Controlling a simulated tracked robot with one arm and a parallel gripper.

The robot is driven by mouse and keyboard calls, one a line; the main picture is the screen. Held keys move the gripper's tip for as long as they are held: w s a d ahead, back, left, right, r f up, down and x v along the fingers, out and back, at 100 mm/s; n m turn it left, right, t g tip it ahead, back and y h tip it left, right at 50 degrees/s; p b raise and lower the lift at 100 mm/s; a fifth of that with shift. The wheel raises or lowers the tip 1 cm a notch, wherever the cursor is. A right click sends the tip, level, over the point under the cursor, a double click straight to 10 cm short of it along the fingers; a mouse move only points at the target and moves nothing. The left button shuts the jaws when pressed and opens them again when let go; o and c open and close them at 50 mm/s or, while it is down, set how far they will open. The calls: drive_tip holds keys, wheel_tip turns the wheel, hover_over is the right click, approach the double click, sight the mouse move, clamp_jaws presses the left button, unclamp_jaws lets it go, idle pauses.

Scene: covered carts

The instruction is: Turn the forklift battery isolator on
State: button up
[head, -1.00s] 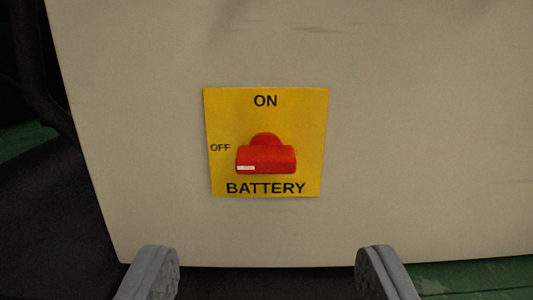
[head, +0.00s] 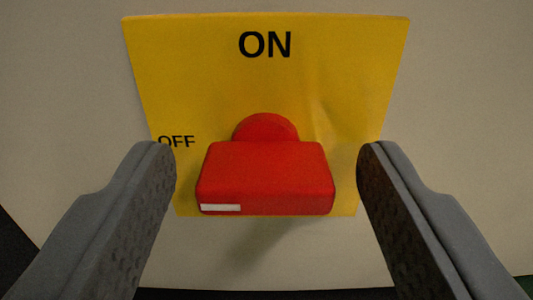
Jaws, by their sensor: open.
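The battery isolator is a red knob (head: 265,172) on a yellow plate (head: 265,85) fixed to a beige panel. Its handle lies horizontally, and a white mark on its left end sits on the side of the word OFF. ON is printed above the knob. My gripper (head: 266,160) is open, with one grey finger to the left of the handle and one to the right. A gap shows between each fingertip and the handle, so it holds nothing. The fingers cover part of the plate's lower sides; the lower lettering is hidden behind the handle.
The beige panel (head: 460,90) fills the view around the plate and is bare. Its lower edge runs along the bottom of the picture, with dark space below and a bit of green at the bottom right.

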drive_tip(key=c, duration=1)
drive_tip(key=shift+d, duration=0.15)
drive_tip(key=shift+r, duration=0.1)
